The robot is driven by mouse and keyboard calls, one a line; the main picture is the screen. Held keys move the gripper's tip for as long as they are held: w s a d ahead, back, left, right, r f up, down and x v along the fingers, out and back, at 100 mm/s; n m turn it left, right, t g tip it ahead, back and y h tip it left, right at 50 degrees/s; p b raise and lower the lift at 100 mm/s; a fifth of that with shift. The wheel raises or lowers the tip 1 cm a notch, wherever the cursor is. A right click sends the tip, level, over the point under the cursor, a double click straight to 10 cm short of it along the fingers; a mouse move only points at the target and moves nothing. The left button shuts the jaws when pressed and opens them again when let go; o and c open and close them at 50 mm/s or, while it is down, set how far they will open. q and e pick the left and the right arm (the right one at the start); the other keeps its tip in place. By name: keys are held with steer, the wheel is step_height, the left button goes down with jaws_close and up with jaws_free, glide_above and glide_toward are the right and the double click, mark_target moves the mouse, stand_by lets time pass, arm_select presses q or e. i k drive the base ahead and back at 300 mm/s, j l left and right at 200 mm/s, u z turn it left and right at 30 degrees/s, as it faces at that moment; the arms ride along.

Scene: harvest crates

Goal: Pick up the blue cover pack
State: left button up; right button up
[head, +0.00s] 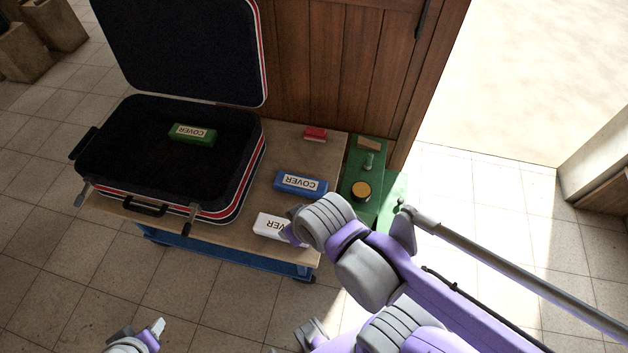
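The blue cover pack (300,183) lies flat on the wooden top of a low cart, right of the open suitcase, its white COVER label facing up. A white cover pack (268,227) lies nearer on the same top, partly hidden by my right arm. My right gripper (294,227) is over the right end of the white pack, just below the blue pack in the picture; its fingers are mostly hidden by the wrist. My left gripper (154,332) is low at the bottom edge, over the floor and away from the packs; its opening is unclear.
A green cover pack (192,134) lies inside the open suitcase (256,165). A small red object (315,134) lies at the back of the cart top (262,180). A green unit with a round yellowish top (361,190) stands right of the cart. A wooden door (340,60) is behind.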

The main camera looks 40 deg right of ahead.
mark_target(288, 183)
steer(key=k+l, duration=0.1)
steer(key=l, duration=0.3)
steer(key=k+l, duration=0.1)
steer(key=l, duration=0.3)
steer(key=k+l, duration=0.1)
steer(key=l, duration=0.3)
steer(key=k+l, duration=0.1)
steer(key=l, duration=0.3)
steer(key=k+l, duration=0.1)
steer(key=l, duration=0.3)
